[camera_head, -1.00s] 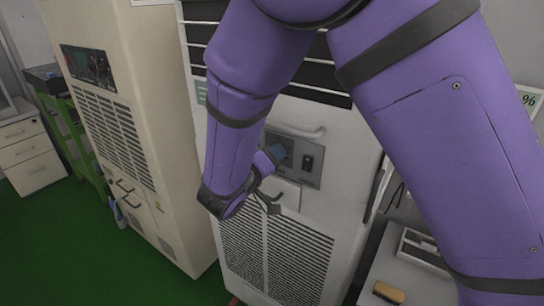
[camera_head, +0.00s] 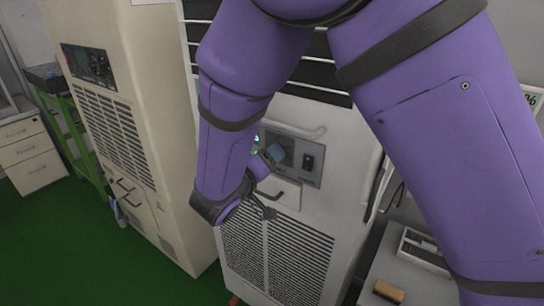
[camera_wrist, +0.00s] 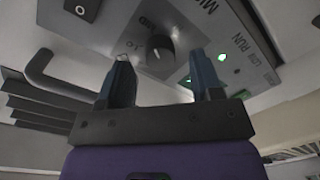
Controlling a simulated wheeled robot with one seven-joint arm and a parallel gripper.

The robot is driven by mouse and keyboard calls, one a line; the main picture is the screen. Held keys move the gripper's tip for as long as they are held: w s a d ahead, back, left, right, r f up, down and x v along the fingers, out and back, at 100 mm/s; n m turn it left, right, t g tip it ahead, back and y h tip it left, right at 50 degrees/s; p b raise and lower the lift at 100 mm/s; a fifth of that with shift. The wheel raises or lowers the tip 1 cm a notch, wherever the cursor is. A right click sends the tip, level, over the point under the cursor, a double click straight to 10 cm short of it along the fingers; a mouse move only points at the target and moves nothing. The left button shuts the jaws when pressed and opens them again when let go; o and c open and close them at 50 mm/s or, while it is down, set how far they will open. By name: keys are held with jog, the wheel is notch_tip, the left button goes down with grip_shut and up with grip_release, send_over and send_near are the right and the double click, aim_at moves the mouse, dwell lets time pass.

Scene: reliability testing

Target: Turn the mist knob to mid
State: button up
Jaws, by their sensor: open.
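The mist knob (camera_wrist: 160,48) is a small dark round knob with a pale pointer mark on the panel, seen in the wrist view with partly readable lettering around it. My gripper (camera_wrist: 161,60) is open, with one blue-grey finger on each side of the knob in that view. I cannot tell whether the fingers touch it. In the head view my gripper (camera_head: 268,160) is in front of the control panel (camera_head: 312,178) of the white machine (camera_head: 345,140), and the knob is hidden there.
Green lights (camera_wrist: 222,57) glow on the panel beside the fingers. A curved handle (camera_wrist: 60,80) and a switch (camera_head: 307,162) are near the gripper. A beige cabinet (camera_head: 150,130) stands to the left. A white surface with a brush (camera_head: 388,291) is at the lower right.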

jog(key=v, duration=0.9)
